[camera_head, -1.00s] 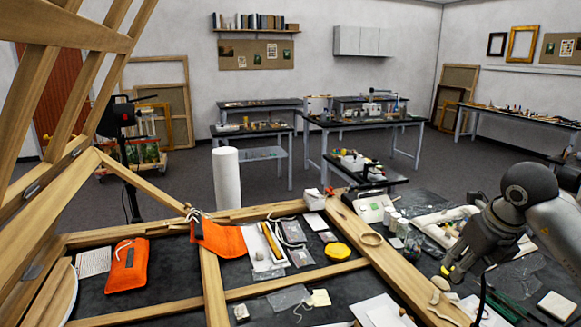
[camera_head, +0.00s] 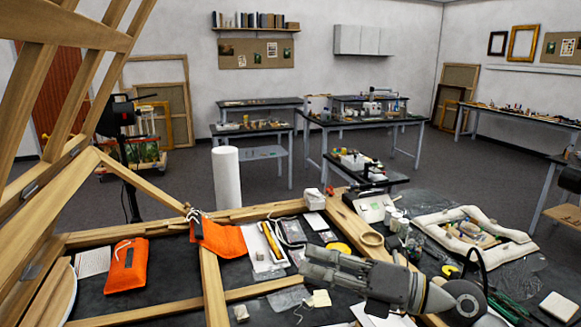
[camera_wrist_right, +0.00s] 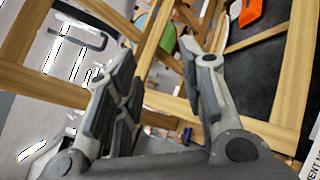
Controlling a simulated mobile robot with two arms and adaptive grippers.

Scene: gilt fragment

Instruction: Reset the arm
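My right gripper (camera_head: 310,263) reaches in from the lower right in the camera_head view, pointing left above the wooden-framed worktable. In the right wrist view its fingers (camera_wrist_right: 160,62) stand apart with nothing held between them. Wooden bars and an orange object (camera_wrist_right: 250,12) show beyond the fingers. My left gripper is in neither view. My right arm covers part of the table's front right area.
Wooden beams (camera_head: 212,285) cross the black table top. Orange pouches (camera_head: 127,266) lie at left. A white padded ring (camera_head: 512,250) with small pieces inside lies at right.

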